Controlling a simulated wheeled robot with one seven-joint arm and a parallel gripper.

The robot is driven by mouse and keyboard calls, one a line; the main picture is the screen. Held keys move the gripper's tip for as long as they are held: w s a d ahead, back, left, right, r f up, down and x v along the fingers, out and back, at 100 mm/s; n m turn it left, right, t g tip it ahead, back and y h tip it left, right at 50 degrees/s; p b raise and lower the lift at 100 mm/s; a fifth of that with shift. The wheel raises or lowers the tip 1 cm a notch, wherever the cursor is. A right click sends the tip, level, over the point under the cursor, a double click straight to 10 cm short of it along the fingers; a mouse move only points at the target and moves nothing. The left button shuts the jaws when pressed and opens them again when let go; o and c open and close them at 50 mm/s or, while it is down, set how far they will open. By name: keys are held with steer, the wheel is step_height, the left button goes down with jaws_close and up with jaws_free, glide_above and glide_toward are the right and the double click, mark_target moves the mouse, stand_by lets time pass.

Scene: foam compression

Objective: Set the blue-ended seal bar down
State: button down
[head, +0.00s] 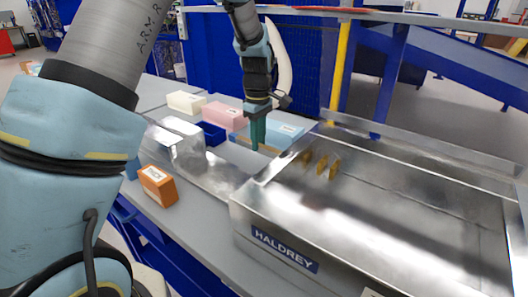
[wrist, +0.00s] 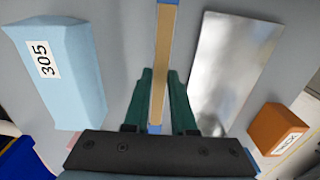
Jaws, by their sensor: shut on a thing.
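The seal bar (wrist: 164,60) is a long tan strip with blue ends. In the wrist view it runs lengthwise between my green fingers, one finger on each side. My gripper (wrist: 162,95) is shut on it. In the head view my gripper (head: 258,134) points down just behind the near-left part of the metal machine, low over the grey table. A tan piece of the bar (head: 268,148) shows beside the fingers. I cannot tell whether the bar touches the table.
A light blue foam block marked 305 (wrist: 58,68) lies left of the bar; a shiny metal plate (wrist: 230,60) lies right. An orange box (head: 158,185) stands near the table edge. Pink (head: 225,116) and cream (head: 186,102) blocks sit behind. The metal HALDREY machine (head: 285,248) fills the right.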

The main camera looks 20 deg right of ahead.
mark_target(259, 164)
steer(key=shift+f+p, duration=0.6)
steer(key=shift+f, duration=1.75)
steer(key=shift+f, duration=0.1)
steer(key=c, duration=0.7)
jaws_free()
steer(key=shift+c, duration=0.2)
step_height(259, 164, up, 11)
steer(key=b, duration=0.3)
steer(key=shift+b, duration=0.35)
steer(key=shift+r, duration=0.65)
